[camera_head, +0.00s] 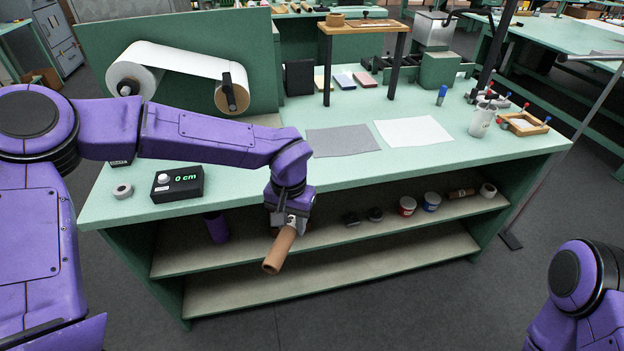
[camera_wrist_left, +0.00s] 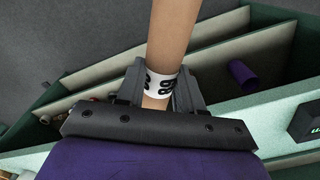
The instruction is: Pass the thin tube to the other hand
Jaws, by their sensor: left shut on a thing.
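The thin tube (camera_head: 280,250) is brown, like cardboard, with a white band marked in black. My left gripper (camera_head: 293,222) is shut on it in front of the bench's shelves. The tube slants down and to the left from the gripper in the head view. In the left wrist view the tube (camera_wrist_left: 172,40) runs away from between the two fingers (camera_wrist_left: 160,88), with its white band (camera_wrist_left: 162,80) at the grip. Of my right arm only a purple part shows at the lower right of the head view; its gripper is out of frame.
The green bench (camera_head: 400,170) carries a paper roll (camera_head: 180,65), a black "0 cm" display box (camera_head: 178,184), a grey sheet (camera_head: 342,141), a white sheet (camera_head: 412,131) and a white cup (camera_head: 482,120). Small jars and a purple cylinder (camera_head: 216,227) stand on the upper shelf. The floor in front is clear.

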